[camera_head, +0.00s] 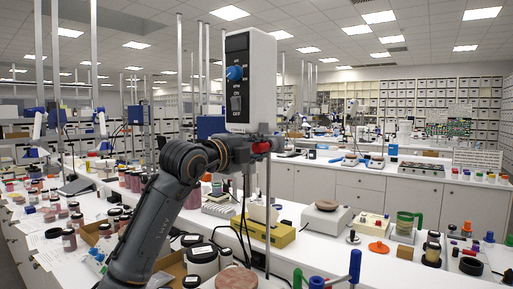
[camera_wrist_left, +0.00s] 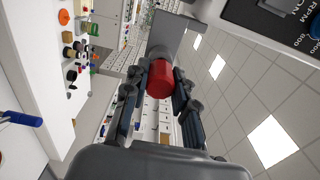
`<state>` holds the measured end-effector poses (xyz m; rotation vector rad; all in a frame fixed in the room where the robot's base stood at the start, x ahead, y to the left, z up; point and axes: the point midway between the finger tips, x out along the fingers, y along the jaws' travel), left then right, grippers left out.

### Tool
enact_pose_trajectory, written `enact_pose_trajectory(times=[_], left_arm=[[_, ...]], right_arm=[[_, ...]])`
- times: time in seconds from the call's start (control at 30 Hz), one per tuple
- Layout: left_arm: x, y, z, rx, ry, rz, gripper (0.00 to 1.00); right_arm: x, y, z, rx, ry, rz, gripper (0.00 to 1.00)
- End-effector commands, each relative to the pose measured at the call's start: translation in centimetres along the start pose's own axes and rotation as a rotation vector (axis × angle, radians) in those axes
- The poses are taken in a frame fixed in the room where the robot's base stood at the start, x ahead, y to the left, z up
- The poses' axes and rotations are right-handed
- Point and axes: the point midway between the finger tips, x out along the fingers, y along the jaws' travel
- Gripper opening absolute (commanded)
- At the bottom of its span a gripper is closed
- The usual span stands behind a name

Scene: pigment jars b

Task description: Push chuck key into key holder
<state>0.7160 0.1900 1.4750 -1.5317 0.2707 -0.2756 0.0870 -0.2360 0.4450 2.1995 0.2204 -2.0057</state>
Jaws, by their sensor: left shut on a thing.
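My left gripper (camera_head: 254,146) is just below the white stirrer head (camera_head: 249,82) in the head view. In the left wrist view the left gripper (camera_wrist_left: 160,88) has its fingers on both sides of a red cylinder, which seems to be the handle of the chuck key (camera_wrist_left: 160,78). The red end also shows small in the head view (camera_head: 262,147). A grey metal piece (camera_wrist_left: 167,35) lies just beyond it; I cannot tell whether this is the key holder. The key's far end is hidden. My right gripper is in neither view.
The stirrer's metal rod (camera_head: 268,210) stands below the head. Dark-lidded jars (camera_head: 203,262) crowd near my left arm. Blue and green posts (camera_head: 354,266) rise at the front.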

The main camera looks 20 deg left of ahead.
Motion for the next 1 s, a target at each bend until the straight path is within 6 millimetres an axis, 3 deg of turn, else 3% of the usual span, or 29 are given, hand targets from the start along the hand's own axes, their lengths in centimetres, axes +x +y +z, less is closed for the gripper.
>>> enact_pose_trajectory(times=[0.23,0.27,0.4,0.77,1.0], left_arm=[[0.6,-0.1,0.0,0.0,0.0,0.0,0.0],[0.7,-0.1,0.0,0.0,-0.001,-0.001,0.28],[0.6,0.0,0.0,0.0,0.0,-0.001,0.53],[0.3,0.0,0.1,0.0,-0.001,0.0,0.53],[-3.3,0.0,0.1,0.002,-0.001,-0.002,0.53]], right_arm=[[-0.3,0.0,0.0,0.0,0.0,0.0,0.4],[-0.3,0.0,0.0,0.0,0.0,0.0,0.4],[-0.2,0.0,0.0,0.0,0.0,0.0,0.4],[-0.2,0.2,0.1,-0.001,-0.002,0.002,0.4],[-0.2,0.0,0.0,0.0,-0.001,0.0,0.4]])
